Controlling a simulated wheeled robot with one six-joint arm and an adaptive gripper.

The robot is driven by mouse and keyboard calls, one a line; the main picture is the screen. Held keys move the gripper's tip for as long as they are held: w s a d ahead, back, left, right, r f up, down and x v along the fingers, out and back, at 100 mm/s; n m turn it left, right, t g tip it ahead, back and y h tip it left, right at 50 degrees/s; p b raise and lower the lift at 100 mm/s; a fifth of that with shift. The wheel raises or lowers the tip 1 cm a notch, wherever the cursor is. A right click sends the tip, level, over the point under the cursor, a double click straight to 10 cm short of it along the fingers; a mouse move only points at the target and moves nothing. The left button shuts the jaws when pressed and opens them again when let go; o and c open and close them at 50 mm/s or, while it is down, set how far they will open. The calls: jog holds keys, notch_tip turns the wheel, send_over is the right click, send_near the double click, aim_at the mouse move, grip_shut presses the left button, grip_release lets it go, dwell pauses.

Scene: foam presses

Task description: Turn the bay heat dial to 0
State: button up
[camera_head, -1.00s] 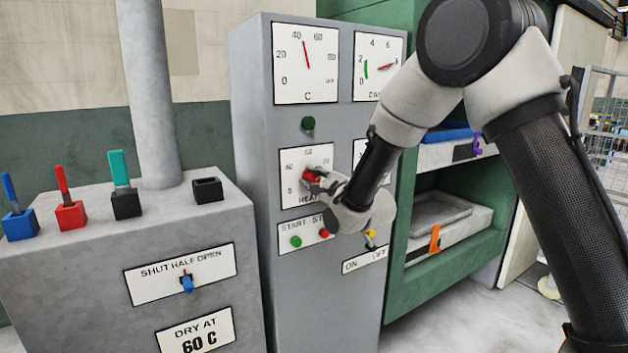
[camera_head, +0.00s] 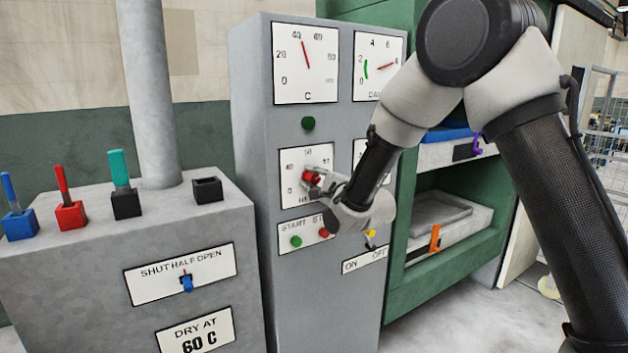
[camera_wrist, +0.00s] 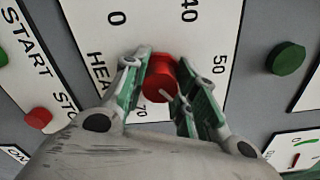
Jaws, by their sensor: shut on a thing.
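The heat dial is a round red knob (camera_head: 311,177) on a white scale plate (camera_head: 288,200) lettered HEAT, on the front of the grey cabinet. In the wrist view the red knob (camera_wrist: 159,77) sits between the two green-padded fingers of my gripper (camera_wrist: 162,88), which is shut on it. A short white mark on the knob points down and to the right there, away from the printed 0. My gripper (camera_head: 318,182) in the head view reaches the plate from the lower right and hides part of the scale.
Green and red START/STOP buttons (camera_head: 310,237) sit just below the dial. A green knob (camera_head: 308,123) is above it. An ON/OFF switch (camera_head: 370,240) is at lower right, near my wrist. A green press (camera_head: 440,268) stands to the right.

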jog(key=n, duration=0.4)
jog(key=shift+n, duration=0.3)
jog(key=shift+o, duration=0.2)
jog(key=n, duration=0.4)
jog(key=shift+a+f+n, duration=0.1)
jog(key=shift+n, duration=0.2)
jog(key=n, duration=0.3)
jog(key=shift+s+n, duration=0.1)
jog(key=shift+n, duration=0.2)
jog(key=shift+c, duration=0.2)
jog(key=n, duration=0.4)
jog(key=shift+f+n, duration=0.15)
jog(key=shift+n, duration=0.15)
jog(key=n, duration=0.3)
jog(key=shift+f+n, duration=0.1)
jog(key=shift+n, duration=0.2)
jog(key=n, duration=0.9)
jog(key=shift+d+f, duration=0.1)
jog(key=shift+d, duration=0.1)
jog(key=shift+n, duration=2)
jog(key=shift+d, duration=0.1)
